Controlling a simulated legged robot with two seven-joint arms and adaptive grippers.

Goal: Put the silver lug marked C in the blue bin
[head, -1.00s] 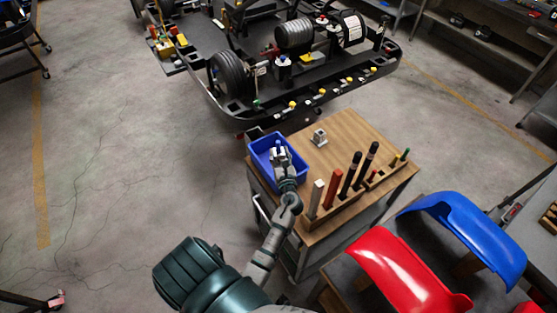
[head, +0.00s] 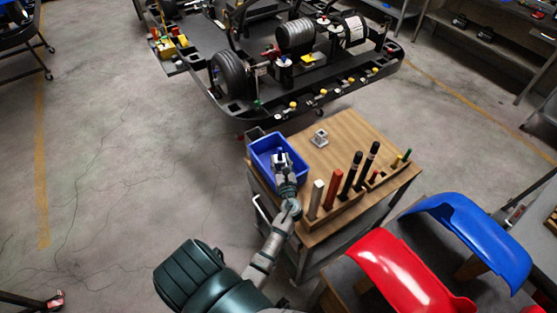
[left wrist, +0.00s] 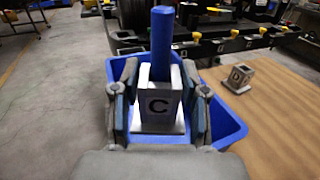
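The silver lug marked C (left wrist: 159,106) is a small block with a flat base plate, and a blue cylinder (left wrist: 161,45) stands up from it. My left gripper (left wrist: 160,78) has its fingers on both sides of the lug and is shut on it. In the head view, my left gripper (head: 281,158) is over the blue bin (head: 256,158) at the cart's left corner. The bin's rim also shows around the lug in the left wrist view (left wrist: 229,127). I cannot tell whether the lug touches the bin floor. My right gripper is not in view.
A second silver lug, marked D (left wrist: 238,78), stands on the wooden cart top (head: 345,128) right of the bin. A rack of upright colored pegs (head: 340,205) lies along the near side. The kart (head: 300,70) is behind. Red (head: 410,270) and blue (head: 475,235) panels lie right.

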